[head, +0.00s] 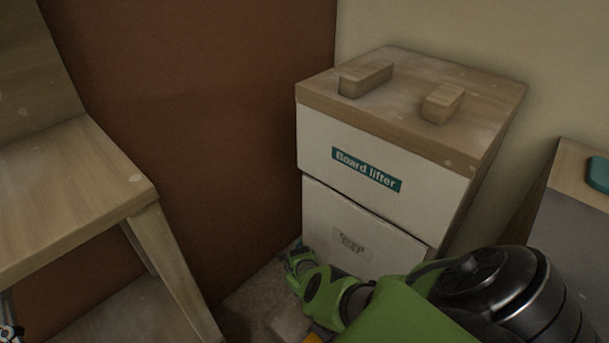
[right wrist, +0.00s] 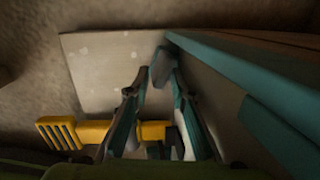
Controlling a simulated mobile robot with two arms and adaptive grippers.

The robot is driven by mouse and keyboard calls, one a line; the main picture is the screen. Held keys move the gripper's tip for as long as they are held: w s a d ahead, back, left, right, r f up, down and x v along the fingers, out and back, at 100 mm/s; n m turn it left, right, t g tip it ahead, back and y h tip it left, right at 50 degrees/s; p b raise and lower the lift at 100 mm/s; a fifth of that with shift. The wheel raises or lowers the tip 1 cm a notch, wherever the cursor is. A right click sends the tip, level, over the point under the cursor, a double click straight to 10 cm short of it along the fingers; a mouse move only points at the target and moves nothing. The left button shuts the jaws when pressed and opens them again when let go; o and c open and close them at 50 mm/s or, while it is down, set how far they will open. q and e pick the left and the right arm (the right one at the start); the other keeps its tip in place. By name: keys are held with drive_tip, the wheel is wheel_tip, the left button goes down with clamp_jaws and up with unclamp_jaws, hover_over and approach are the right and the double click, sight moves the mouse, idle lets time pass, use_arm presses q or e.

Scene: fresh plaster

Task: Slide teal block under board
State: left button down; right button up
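A small dull-teal block (right wrist: 163,68) sits between the fingertips of my right gripper (right wrist: 158,74), low near the floor. In the head view my green right gripper (head: 296,254) reaches down beside the lower cabinet front; its fingertips are small there. A tall brown board (head: 200,130) stands upright behind and left of it. I cannot tell whether the block touches the board or any gap under it. Only a small metal part, perhaps my left gripper (head: 8,331), shows at the lower left corner.
A cabinet (head: 384,148) labelled "Board lifter" stands close to my right arm, with two wooden blocks on top. A wooden chair (head: 75,200) is at left. A yellow ridged object (right wrist: 75,132) and a pale spotted panel (right wrist: 100,75) lie near the right gripper.

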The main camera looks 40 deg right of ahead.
use_arm(q)
drive_tip(key=shift+s+r+t, duration=0.4)
drive_tip(key=shift+r+t, duration=0.05)
drive_tip(key=shift+r, duration=0.25)
drive_tip(key=shift+s+r+t, duration=0.35)
drive_tip(key=shift+r+t, duration=0.1)
drive_tip(key=shift+r, duration=0.25)
use_arm(e)
drive_tip(key=shift+f, duration=0.3)
clamp_jaws()
drive_tip(key=shift+w, duration=0.1)
